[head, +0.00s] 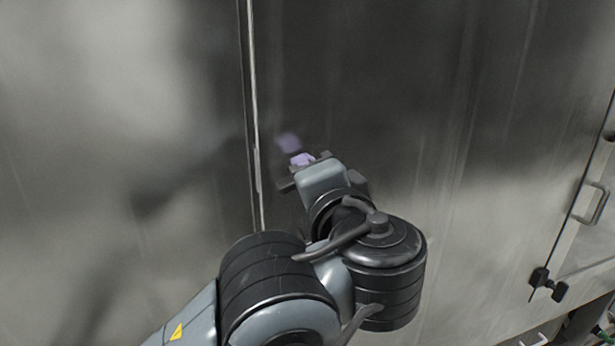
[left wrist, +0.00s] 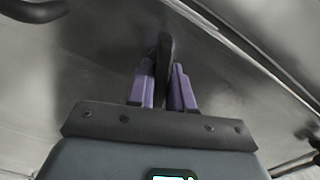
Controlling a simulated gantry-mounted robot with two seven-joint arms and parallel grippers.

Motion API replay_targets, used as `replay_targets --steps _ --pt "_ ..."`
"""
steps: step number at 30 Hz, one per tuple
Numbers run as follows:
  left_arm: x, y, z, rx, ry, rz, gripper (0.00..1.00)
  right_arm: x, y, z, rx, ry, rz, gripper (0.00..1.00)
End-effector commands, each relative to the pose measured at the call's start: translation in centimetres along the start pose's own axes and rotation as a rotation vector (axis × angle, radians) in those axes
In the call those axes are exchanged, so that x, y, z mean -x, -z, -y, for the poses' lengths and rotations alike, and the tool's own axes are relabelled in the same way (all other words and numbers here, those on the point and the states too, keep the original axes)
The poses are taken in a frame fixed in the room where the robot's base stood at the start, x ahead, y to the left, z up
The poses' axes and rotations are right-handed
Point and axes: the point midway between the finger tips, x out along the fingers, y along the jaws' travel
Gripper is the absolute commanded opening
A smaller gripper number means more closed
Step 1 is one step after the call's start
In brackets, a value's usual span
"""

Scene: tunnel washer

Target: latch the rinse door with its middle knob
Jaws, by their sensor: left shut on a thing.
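My left gripper (head: 301,160) is close against a large brushed-steel face, just right of a vertical seam. In the left wrist view its purple fingers (left wrist: 163,88) are shut on a dark upright knob (left wrist: 165,60), which stands out from the steel. I take this knob to be the middle knob of the rinse door. In the head view the knob is hidden by my gripper and wrist. The steel door panel (head: 420,90) has no visible label, and whether it is latched cannot be told. My right gripper is in neither view.
The narrow vertical seam (head: 252,100) runs down the steel. In the left wrist view a dark curved handle (left wrist: 32,10) shows at the upper left. The steel left of the seam is bare.

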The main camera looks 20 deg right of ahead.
Motion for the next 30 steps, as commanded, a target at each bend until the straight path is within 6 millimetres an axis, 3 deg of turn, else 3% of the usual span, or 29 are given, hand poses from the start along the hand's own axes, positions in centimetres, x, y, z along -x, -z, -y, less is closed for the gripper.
replay_targets --steps 13,30 --pt "-0.10 -0.15 -0.27 -0.247 -0.001 0.004 0.00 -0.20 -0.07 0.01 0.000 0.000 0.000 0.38" --pt "-0.09 -0.17 -0.31 -0.341 -0.001 0.004 0.00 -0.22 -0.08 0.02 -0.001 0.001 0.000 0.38"
